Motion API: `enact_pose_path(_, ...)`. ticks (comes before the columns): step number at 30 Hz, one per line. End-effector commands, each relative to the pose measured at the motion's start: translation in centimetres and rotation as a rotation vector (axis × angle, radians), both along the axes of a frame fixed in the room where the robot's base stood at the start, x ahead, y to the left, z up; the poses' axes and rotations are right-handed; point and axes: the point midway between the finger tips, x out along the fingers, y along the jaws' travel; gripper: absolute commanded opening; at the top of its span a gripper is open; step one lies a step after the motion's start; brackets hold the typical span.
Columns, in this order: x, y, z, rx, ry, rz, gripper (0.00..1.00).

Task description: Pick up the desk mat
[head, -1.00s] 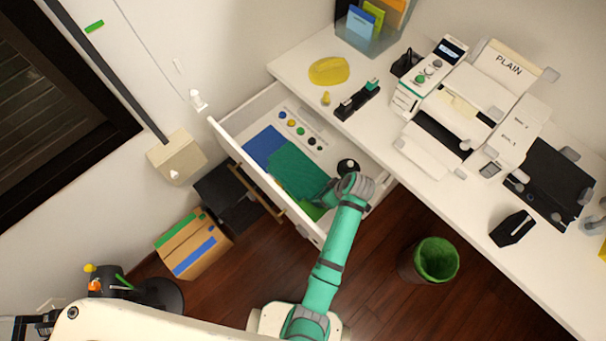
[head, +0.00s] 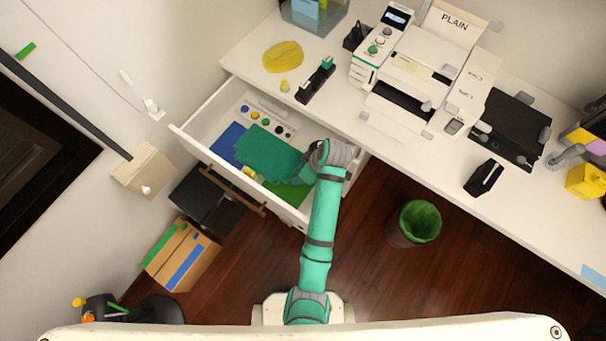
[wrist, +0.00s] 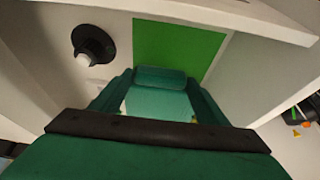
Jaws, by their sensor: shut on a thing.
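The desk mat, a flat teal-green sheet (head: 266,149), is over the open drawer (head: 181,137). My gripper (head: 305,170) is shut on the mat's right end in the head view. The mat appears lifted a little above the drawer's contents, but its exact height is hard to judge. In the wrist view, my gripper (wrist: 160,88) has a pale teal surface (wrist: 158,104) between its fingers, which looks like the mat. The fingertips' contact is partly hidden by the wrist in the head view.
The drawer also holds a blue sheet (head: 228,139), a bright green sheet (head: 290,194) and several coloured round pieces. A round black item (wrist: 93,44) is beside the gripper. The white desk (head: 350,125) overhangs at right. A green-lined bin (head: 420,221) stands on the floor.

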Motion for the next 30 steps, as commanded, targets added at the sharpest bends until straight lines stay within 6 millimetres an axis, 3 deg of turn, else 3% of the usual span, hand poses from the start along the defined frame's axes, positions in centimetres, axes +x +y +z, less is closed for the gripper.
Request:
enact_pose_path(6,0.2,0.0,4.9,-0.001,-0.006,-0.001,0.4)
enact_pose_path(13,0.1,0.0,8.5,-0.001,-0.004,-0.001,0.4)
enact_pose_path(21,0.0,0.0,10.4,0.0,-0.002,-0.001,0.4)
enact_pose_path(30,0.0,0.0,10.6,0.0,0.0,0.0,0.4)
